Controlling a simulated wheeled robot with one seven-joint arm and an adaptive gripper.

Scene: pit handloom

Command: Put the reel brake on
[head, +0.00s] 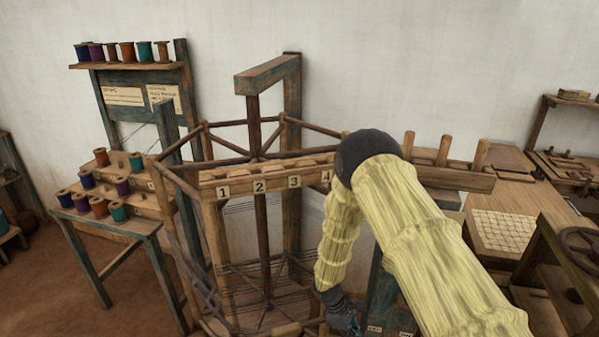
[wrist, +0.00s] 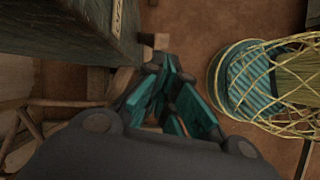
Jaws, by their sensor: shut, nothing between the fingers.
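The reel (head: 258,215) is a tall wooden frame with a dark upright shaft, spokes and a numbered bar (head: 275,182), in the middle of the head view. My gripper (head: 346,322) is low at the bottom edge there, beside a dark teal post (head: 384,290), partly cut off. In the wrist view my gripper (wrist: 172,75) has teal fingers that are shut and empty. A small pale wooden block (wrist: 153,40) shows just beyond the fingertips, against a dark teal beam (wrist: 80,35). I cannot tell whether this block is the reel brake or whether the fingers touch it.
A spool stand (head: 110,195) is left of the reel, below a shelf of spools (head: 125,66). A bench (head: 520,205) and a wheel (head: 582,245) are on the right. Brown floor (wrist: 195,30) shows between.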

